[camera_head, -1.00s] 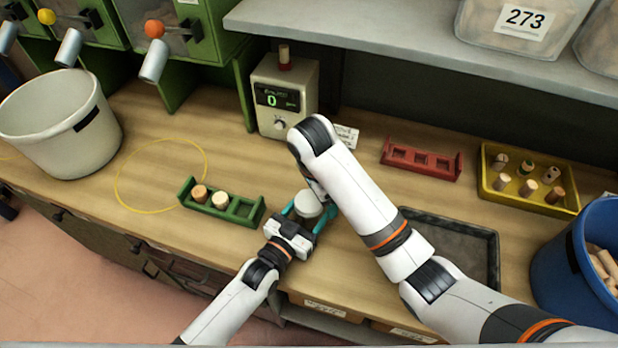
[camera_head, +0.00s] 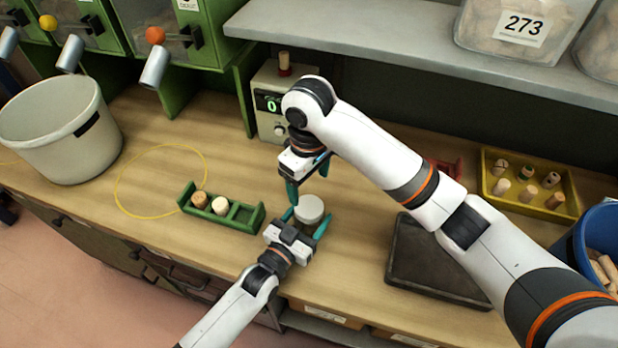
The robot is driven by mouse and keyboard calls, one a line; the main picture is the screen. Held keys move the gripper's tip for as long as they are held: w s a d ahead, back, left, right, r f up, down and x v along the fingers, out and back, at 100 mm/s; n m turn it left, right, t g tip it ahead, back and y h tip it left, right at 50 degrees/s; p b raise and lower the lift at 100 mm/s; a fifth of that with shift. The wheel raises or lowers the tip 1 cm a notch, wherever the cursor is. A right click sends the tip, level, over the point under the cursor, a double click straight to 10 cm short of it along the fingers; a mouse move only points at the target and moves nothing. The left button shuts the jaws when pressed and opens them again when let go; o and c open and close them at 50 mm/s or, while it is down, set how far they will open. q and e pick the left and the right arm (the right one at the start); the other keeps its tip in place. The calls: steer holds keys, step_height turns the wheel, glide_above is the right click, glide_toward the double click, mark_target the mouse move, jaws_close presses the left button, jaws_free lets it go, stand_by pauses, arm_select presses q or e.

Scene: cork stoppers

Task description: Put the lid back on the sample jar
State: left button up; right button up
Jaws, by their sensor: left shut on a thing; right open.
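The sample jar (camera_head: 307,222) stands on the bench between the teal fingers of my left gripper (camera_head: 306,221), which is shut on its sides. A pale round lid (camera_head: 309,208) covers the jar's top and looks about level; its exact seating is too small to tell. My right gripper (camera_head: 308,190) is open and empty, just behind and above the lid, with its teal fingers pointing down. Most of the jar's body is hidden by the lid and the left fingers.
A green rack (camera_head: 240,215) with two corks stands left of the jar. A scale (camera_head: 270,125) is behind. A dark tray (camera_head: 440,290), yellow tray (camera_head: 570,212) and blue bin (camera_head: 567,258) are at right. A white bucket (camera_head: 45,140) stands at left.

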mark_target(309, 206)
steer(key=shift+f, duration=0.15)
steer(key=f, duration=0.6)
steer(key=shift+a, duration=0.25)
steer(key=shift+d+f, duration=0.25)
steer(key=shift+f, duration=0.65)
steer(key=c, duration=1)
steer(key=o, duration=1.2)
steer(key=shift+c, duration=0.2)
